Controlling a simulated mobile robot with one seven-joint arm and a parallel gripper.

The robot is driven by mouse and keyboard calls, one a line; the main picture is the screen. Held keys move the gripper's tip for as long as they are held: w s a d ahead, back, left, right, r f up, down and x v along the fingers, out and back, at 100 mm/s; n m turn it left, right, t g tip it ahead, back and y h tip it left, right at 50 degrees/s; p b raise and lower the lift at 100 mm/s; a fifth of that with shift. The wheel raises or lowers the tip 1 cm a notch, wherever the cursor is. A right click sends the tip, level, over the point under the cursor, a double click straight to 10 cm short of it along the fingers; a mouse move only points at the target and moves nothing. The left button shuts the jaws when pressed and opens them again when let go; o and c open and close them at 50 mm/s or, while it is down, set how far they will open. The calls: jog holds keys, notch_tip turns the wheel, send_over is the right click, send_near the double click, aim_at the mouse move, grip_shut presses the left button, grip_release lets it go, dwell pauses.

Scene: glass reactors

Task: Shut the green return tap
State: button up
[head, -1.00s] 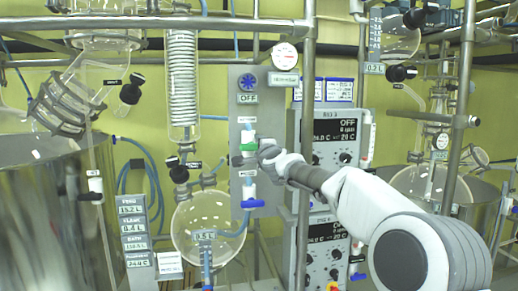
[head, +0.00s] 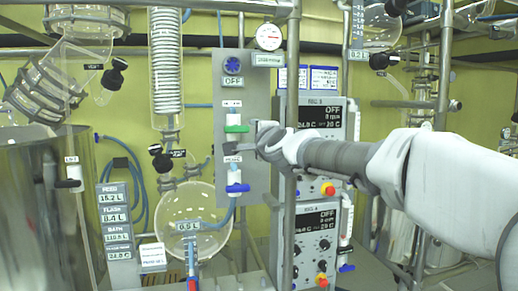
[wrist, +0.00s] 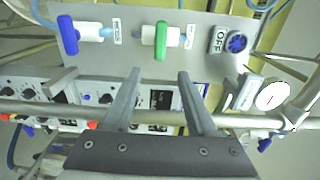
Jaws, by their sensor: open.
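The green return tap (head: 236,128) is on the grey upright panel, and its green handle lies across the white tap body. In the wrist view the green handle (wrist: 161,40) stands upright in the picture, across the line of the pipe. My gripper (head: 256,140) is just right of the tap in the head view. In the wrist view my gripper (wrist: 156,76) has its two fingers well apart, with nothing between them. The green handle lies beyond the fingertips, roughly in line with the gap. No contact shows.
A blue-handled tap (head: 238,188) sits below the green one on the same panel (head: 258,95). A blue knob (head: 232,65) marked OFF is above. A metal post (head: 291,150) stands close by my wrist. A round glass flask (head: 195,210) hangs lower left.

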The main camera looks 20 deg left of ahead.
jog(key=shift+b+v, duration=1.05)
jog(key=shift+v, duration=1.05)
